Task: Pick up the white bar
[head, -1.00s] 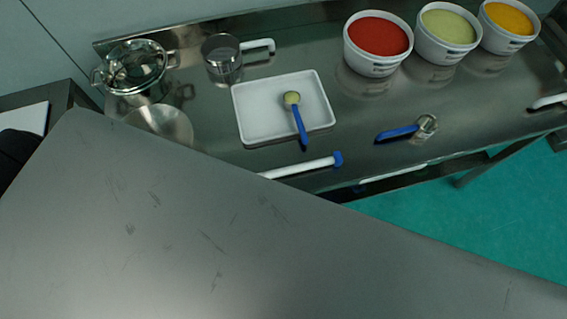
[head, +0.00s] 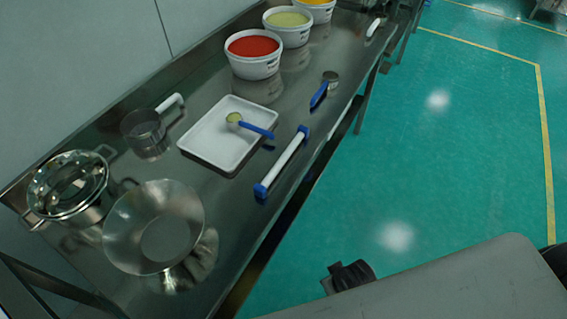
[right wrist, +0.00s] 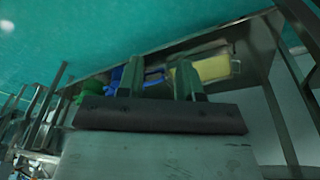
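The white bar (head: 284,164) has blue end pieces and lies near the front edge of the steel table in the head view. It lies at a slant, to the right of the white tray (head: 192,153), and is fully in sight. My right gripper (right wrist: 158,82) shows in the right wrist view, its two fingers apart with nothing seen between them. The white bar cannot be made out in that view. My left gripper is not in view.
On the table (head: 100,140) are a lidded pot (head: 68,185), a metal funnel-like bowl (head: 125,225), a handled sieve cup (head: 143,130), a blue-handled spoon (head: 256,130) in the tray, a blue-handled scoop (head: 320,94) and powder tubs (head: 253,62). Green floor (head: 400,150) is clear.

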